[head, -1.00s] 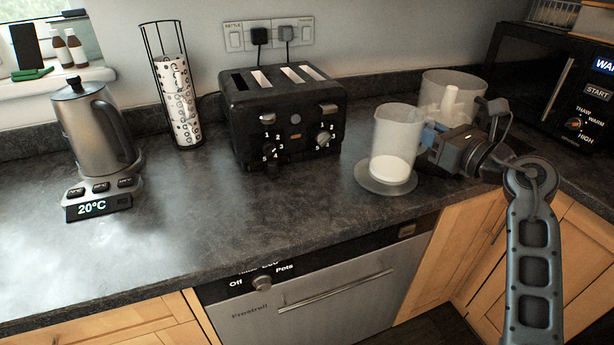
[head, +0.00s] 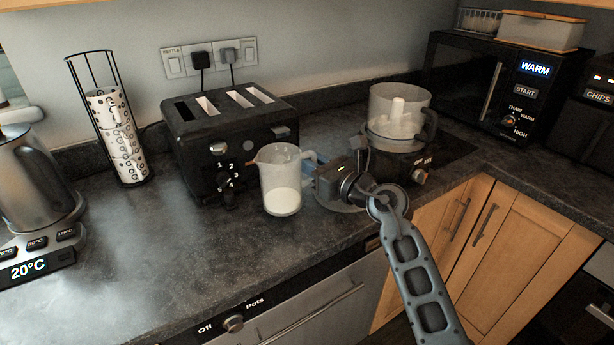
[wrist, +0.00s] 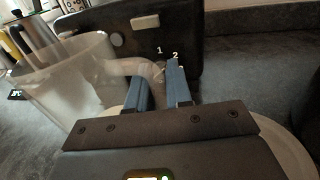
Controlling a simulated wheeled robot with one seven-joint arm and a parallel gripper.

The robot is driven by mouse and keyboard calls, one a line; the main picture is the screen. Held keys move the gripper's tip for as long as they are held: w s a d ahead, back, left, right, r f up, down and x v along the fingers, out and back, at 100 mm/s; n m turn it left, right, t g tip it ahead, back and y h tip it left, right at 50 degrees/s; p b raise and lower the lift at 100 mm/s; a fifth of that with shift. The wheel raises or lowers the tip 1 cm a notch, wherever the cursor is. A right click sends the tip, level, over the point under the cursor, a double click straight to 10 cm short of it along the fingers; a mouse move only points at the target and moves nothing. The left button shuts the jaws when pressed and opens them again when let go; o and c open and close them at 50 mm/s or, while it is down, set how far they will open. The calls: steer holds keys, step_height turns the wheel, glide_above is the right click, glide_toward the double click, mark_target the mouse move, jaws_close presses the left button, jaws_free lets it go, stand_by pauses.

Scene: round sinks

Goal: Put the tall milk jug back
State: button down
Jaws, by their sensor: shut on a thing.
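The tall milk jug (head: 280,170) is clear, with white milk in its lower part. It is upright in front of the toaster in the head view. My gripper (head: 318,174) is at its right side, shut on its handle. In the wrist view the jug (wrist: 70,85) fills the left, and its handle (wrist: 125,67) runs to my blue fingers (wrist: 158,88). A round pale disc (head: 335,201) lies on the counter under my gripper, partly hidden by it; the jug is left of it. I cannot tell whether the jug's base touches the counter.
A black toaster (head: 235,135) stands close behind the jug. A food processor (head: 398,115) stands to the right, close behind my gripper. The counter (head: 165,255) in front is clear.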

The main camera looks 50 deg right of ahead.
steer(key=shift+a+f+b, duration=0.15)
steer(key=shift+f+b, duration=0.3)
steer(key=shift+f, duration=1.6)
steer(key=shift+f, duration=0.2)
steer(key=c, duration=1)
jaws_free()
steer(key=shift+c, duration=0.2)
steer(key=shift+r, duration=0.1)
